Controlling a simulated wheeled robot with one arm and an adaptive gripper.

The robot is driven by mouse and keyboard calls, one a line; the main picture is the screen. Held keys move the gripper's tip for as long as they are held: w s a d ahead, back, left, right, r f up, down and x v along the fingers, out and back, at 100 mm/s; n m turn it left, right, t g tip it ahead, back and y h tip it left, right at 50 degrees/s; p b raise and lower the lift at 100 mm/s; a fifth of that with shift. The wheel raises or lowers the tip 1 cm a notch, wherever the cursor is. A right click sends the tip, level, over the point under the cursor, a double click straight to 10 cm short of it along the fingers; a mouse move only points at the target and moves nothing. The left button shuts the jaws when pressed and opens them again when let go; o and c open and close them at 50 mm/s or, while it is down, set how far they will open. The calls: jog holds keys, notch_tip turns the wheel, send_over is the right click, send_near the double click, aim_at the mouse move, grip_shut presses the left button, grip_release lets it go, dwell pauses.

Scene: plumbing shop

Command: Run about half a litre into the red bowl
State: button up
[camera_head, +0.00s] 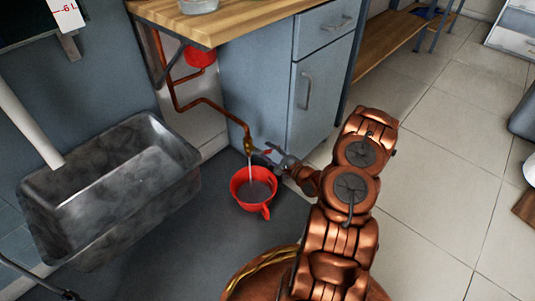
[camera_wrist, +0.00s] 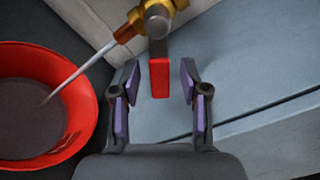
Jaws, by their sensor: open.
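The red bowl (camera_head: 246,205) stands on the dark floor mat below the brass tap (camera_head: 249,145); its rim also shows at the left of the wrist view (camera_wrist: 82,112). A thin pale stream (camera_wrist: 82,70) runs from the tap's spout into the bowl. The bowl's inside looks dark grey; I cannot read the water level. My gripper (camera_head: 276,158) is at the tap, right of and above the bowl. In the wrist view, its fingers (camera_wrist: 159,82) are open, one on each side of the tap's red lever (camera_wrist: 159,76), with gaps visible on both sides.
A grey stone-like sink (camera_head: 110,190) stands at the left. A copper pipe (camera_head: 205,100) runs down to the tap. A blue-grey cabinet (camera_head: 318,100) stands close behind the tap and gripper, under a wooden worktop (camera_head: 225,25).

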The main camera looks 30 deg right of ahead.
jog(key=shift+w+a, duration=0.1)
jog(key=shift+w, duration=0.2)
grip_shut()
dwell(0.6)
